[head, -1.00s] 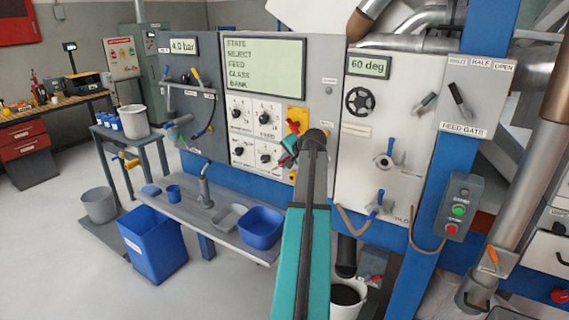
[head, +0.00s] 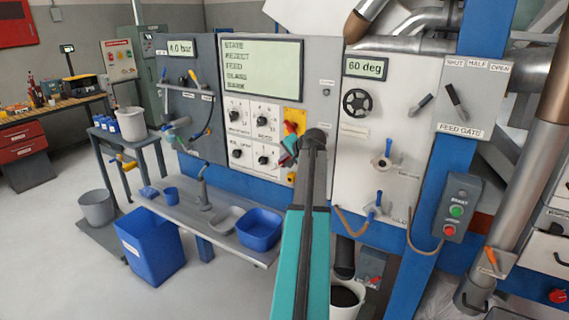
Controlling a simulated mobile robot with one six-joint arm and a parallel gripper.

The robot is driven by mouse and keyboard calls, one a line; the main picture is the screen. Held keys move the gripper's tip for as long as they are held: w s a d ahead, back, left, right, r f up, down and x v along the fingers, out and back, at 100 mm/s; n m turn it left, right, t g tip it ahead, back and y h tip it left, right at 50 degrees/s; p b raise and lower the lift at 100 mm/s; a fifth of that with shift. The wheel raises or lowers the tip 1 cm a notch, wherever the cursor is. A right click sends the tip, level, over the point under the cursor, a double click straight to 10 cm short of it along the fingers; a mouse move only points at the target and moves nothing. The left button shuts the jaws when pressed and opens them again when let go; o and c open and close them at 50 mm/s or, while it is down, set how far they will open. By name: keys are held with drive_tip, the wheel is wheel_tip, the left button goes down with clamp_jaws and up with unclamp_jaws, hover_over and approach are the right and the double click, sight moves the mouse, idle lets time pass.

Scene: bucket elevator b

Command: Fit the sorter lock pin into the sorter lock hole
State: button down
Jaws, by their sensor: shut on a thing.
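My gripper (head: 289,152) is small in view at the middle of the control panel, partly hidden behind my own arm. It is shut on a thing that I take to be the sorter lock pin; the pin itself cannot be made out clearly. The gripper is in front of the panel, just below a yellow plate with a red switch (head: 291,127). I cannot tell whether it touches the panel. The sorter lock hole cannot be picked out; small labels on the panel are too blurred to read, and my arm covers part of it.
Four knobs sit left of my gripper, below the green screen (head: 262,67). A white panel at right carries a black handwheel (head: 356,102) and blue-handled valves. A grey shelf (head: 190,212) below holds a blue tray (head: 259,229). A blue bin (head: 150,245) stands on the floor.

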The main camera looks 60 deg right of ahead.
drive_tip(key=shift+d, duration=0.55)
drive_tip(key=c, duration=1.7)
unclamp_jaws()
drive_tip(key=shift+o, duration=0.2)
drive_tip(key=b+v, duration=0.4)
drive_tip(key=v, duration=1)
